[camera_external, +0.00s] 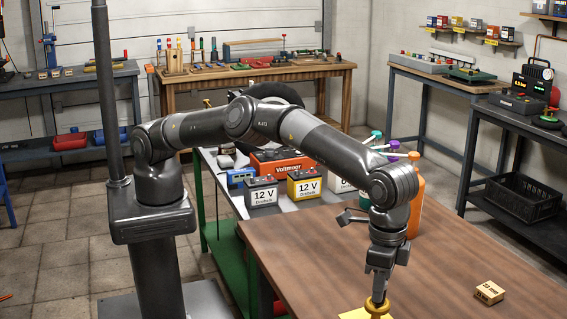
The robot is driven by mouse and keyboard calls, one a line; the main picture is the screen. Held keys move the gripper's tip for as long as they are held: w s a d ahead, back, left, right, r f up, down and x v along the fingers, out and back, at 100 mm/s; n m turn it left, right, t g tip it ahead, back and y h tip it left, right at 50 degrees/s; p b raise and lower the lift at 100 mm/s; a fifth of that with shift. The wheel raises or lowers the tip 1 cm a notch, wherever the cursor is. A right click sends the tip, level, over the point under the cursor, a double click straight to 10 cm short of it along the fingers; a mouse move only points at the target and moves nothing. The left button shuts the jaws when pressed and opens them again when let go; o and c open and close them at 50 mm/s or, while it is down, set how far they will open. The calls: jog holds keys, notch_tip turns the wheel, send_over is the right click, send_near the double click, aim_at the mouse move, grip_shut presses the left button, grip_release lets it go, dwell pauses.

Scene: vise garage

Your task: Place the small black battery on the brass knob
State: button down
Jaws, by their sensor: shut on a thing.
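My gripper (378,291) points straight down at the front of the brown wooden table. It is shut, with its fingers at the top of the brass knob (377,307). The knob's round flange shows just below the fingertips, and the fingers hide its upper part. A small dark-cased battery (262,193) with a white "12 V" label stands upright on the bench behind the table, well to the left of and apart from my gripper. Whether the knob touches the surface below is unclear.
A yellow piece (352,314) lies beside the knob, cut off by the frame. A small wooden block (489,292) lies at right. The table's middle is clear.

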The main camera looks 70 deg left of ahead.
jog(key=c, duration=1.2)
grip_release()
jog(key=shift+f, duration=0.1)
jog(key=shift+r, duration=3.9)
jog(key=shift+r, duration=0.1)
